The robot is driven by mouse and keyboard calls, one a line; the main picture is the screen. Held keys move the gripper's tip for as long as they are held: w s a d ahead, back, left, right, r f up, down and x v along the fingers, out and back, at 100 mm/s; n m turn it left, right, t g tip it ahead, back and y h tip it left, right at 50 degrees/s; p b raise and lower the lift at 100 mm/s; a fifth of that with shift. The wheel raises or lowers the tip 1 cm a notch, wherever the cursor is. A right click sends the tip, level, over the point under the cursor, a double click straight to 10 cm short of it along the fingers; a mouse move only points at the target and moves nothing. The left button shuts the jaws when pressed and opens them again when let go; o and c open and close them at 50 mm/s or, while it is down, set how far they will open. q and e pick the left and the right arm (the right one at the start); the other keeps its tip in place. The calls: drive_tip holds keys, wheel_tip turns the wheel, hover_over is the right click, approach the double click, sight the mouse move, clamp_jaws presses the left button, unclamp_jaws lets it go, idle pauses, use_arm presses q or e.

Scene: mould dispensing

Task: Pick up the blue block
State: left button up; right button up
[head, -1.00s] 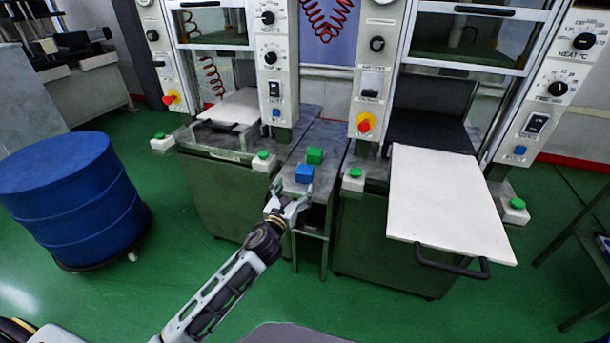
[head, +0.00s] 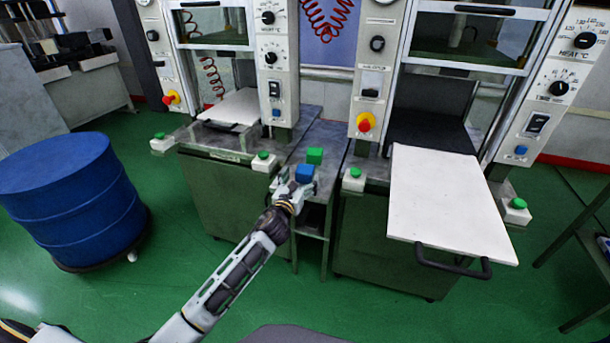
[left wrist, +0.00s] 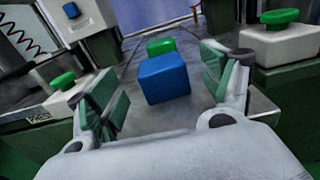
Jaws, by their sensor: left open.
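The blue block (head: 304,173) sits on the narrow grey metal table (head: 327,137) between the two machines. It also shows in the left wrist view (left wrist: 163,78). A green block (head: 315,156) lies just behind it, partly hidden by the blue block in the left wrist view (left wrist: 160,46). My left gripper (head: 294,183) is open at the front of the blue block. In the left wrist view the green-padded fingers (left wrist: 163,92) stand apart to either side of the block, with a gap on each side. My right gripper is not in view.
Green push buttons on white boxes (head: 264,161) (head: 353,179) flank the table. A white board with a black handle (head: 440,205) juts out at right. A blue drum (head: 72,200) stands on the floor at left. The green floor in front is clear.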

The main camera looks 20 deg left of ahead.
sight(305, 169)
use_arm(q)
drive_tip(key=shift+w, duration=0.1)
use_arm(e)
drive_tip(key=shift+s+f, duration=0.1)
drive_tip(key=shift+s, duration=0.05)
use_arm(q)
drive_tip(key=shift+w, duration=0.7)
drive_tip(key=shift+w+b, duration=0.35)
drive_tip(key=shift+w, duration=0.75)
drive_tip(key=shift+w+r, duration=0.1)
drive_tip(key=shift+w, duration=0.6)
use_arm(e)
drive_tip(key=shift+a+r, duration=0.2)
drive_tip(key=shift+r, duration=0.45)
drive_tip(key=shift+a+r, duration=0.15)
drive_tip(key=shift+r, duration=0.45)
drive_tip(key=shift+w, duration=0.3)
